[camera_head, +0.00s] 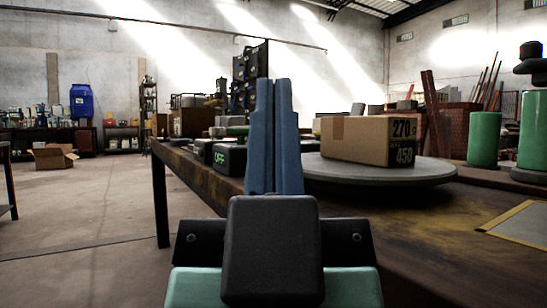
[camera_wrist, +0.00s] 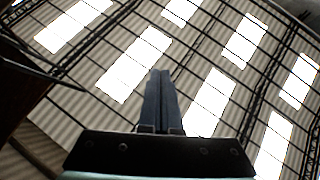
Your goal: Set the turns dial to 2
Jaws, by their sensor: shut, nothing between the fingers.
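My gripper (camera_head: 274,84) is shut and empty, its two blue fingers pressed together and pointing up in front of the workbench. In the wrist view the shut fingers (camera_wrist: 160,74) stand against the roof, with nothing between them. I cannot make out a turns dial in either view. A dark box marked OFF (camera_head: 230,159) sits near the bench's left edge, just left of my fingers and partly hidden by them. A cardboard box (camera_head: 352,140) marked 270 and 450 rests on a round grey turntable (camera_head: 425,173) right of my gripper.
The dark workbench (camera_head: 405,222) runs along the right, with several small items crowded behind my fingers. Green cylinders (camera_head: 484,138) stand at the far right. A yellow-edged plate (camera_head: 522,226) lies at the right front. The floor (camera_head: 85,210) at left is mostly clear.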

